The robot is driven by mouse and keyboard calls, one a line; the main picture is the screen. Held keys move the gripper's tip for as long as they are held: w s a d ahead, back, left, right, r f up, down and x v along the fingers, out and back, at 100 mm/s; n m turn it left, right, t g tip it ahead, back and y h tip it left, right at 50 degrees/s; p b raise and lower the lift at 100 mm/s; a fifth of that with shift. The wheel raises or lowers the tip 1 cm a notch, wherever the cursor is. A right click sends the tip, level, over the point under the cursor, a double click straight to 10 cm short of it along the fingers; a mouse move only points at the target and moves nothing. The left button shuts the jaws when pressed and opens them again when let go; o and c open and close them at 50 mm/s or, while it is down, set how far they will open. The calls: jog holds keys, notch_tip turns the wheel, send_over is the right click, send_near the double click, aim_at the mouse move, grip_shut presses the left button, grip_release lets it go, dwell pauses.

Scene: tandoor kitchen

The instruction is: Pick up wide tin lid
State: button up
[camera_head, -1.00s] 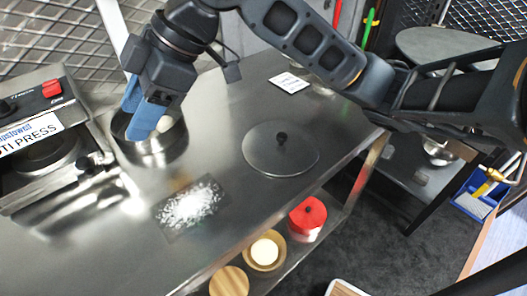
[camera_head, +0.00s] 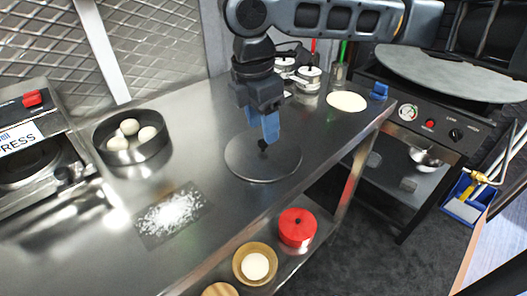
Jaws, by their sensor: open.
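The wide tin lid (camera_head: 250,168) is a flat round grey disc with a small black knob. It lies flat on the steel counter, right of the middle. My gripper (camera_head: 264,142) has blue fingers and points down over the lid, with its tips at the knob. The jaws are open; I cannot tell from this angle whether the knob sits between them. The fingers partly cover the knob.
A round tin (camera_head: 131,139) with several dough balls stands left. A floured patch (camera_head: 170,215) lies in front. A flatbread (camera_head: 347,101) and small steel tins (camera_head: 307,78) are behind. A red pot (camera_head: 297,228) and wooden bowl (camera_head: 255,264) sit on the lower shelf.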

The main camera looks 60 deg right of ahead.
aim_at(263, 141)
jog(key=shift+d+f, duration=0.2)
jog(key=shift+f, duration=1.75)
jog(key=shift+c, duration=0.3)
jog(key=shift+w, duration=0.1)
grip_shut()
